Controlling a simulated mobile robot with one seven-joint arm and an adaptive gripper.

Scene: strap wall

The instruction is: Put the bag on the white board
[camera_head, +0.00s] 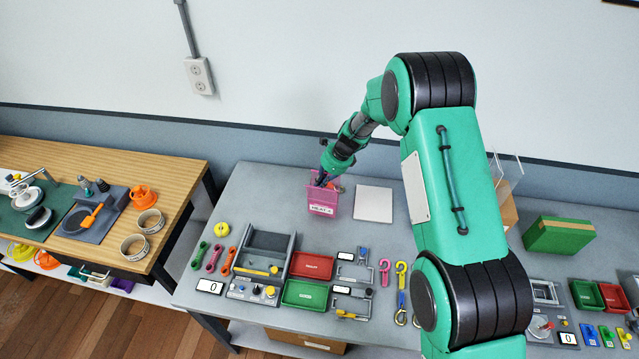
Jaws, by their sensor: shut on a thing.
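A pink bag (322,200) with a white label on its front stands upright near the back of the grey table, just left of the white board. The white board (373,204) is a flat square on the table, and its top is bare. My gripper (322,179) reaches down into the top of the bag and is shut on it. The fingertips are partly hidden by the bag. I cannot tell whether the bag's bottom touches the table.
My green arm hides the table right of the board. Red (312,265) and green (305,294) trays, hooks and small fixtures fill the table's front. A yellow ring (222,229) lies at left. A green box (558,235) stands far right. The back left table area is clear.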

